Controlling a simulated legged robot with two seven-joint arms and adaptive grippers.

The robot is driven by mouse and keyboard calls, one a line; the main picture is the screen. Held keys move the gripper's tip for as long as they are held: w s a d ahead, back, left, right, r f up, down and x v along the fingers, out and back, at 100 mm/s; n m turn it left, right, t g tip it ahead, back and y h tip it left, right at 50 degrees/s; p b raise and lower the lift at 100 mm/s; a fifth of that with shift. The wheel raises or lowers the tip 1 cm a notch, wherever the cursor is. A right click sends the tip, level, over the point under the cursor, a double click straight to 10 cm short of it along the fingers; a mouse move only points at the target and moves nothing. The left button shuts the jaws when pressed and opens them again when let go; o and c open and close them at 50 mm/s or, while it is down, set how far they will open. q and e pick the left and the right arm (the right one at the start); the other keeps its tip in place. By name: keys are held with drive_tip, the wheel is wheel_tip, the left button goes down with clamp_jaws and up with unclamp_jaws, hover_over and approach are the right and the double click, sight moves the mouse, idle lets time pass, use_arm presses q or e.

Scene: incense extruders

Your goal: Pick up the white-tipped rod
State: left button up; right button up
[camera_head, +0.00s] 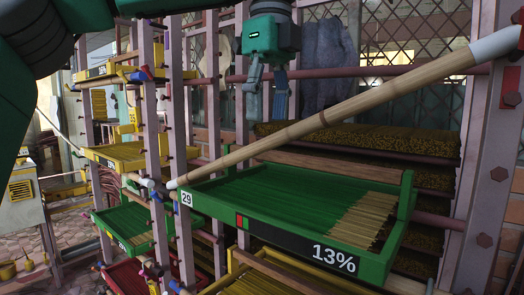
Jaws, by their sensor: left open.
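The long bamboo-coloured rod (370,100) slants across the view, its lower left end near the yellow-marked post and its upper right end at the right edge. Its white tip (496,44) is at the upper right; the lower left end (172,184) is also whitish. My left gripper (266,108) hangs from the top centre, fingers pointing down, apart and with nothing between them. In the picture its fingertips are above the rod's middle-left part; the depth gap is hard to tell. My right gripper is not in view.
A green tray (378,268) of incense sticks, marked 29 and 13%, lies under the rod. Pinkish rack posts (183,130) stand left, with yellow trays (130,155) beyond, and another post (478,190) stands right. Shelves of brown sticks (360,137) lie behind.

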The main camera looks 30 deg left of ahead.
sight(275, 140)
use_arm(q)
drive_tip(key=shift+w+d+f, duration=0.1)
drive_tip(key=shift+w+f, duration=0.1)
drive_tip(key=shift+f, duration=0.1)
drive_tip(key=shift+d+f, duration=0.25)
drive_tip(key=f, duration=0.1)
drive_tip(key=d+f, duration=0.1)
drive_tip(key=s+f, duration=0.1)
drive_tip(key=shift+d+f, duration=0.3)
drive_tip(key=shift+f, duration=0.1)
drive_tip(key=shift+w+a+f, duration=0.1)
drive_tip(key=shift+a+f, duration=0.2)
drive_tip(key=shift+a, duration=0.85)
clamp_jaws()
drive_tip(key=shift+d, duration=0.8)
drive_tip(key=shift+s+d+r, duration=0.15)
drive_tip(key=shift+s+r, duration=0.15)
drive_tip(key=shift+r, duration=0.1)
drive_tip(key=s+a+r, duration=0.2)
drive_tip(key=s+r, duration=0.8)
drive_tip(key=s, duration=0.3)
drive_tip(key=shift+s+r, duration=0.15)
drive_tip(key=shift+r, duration=0.05)
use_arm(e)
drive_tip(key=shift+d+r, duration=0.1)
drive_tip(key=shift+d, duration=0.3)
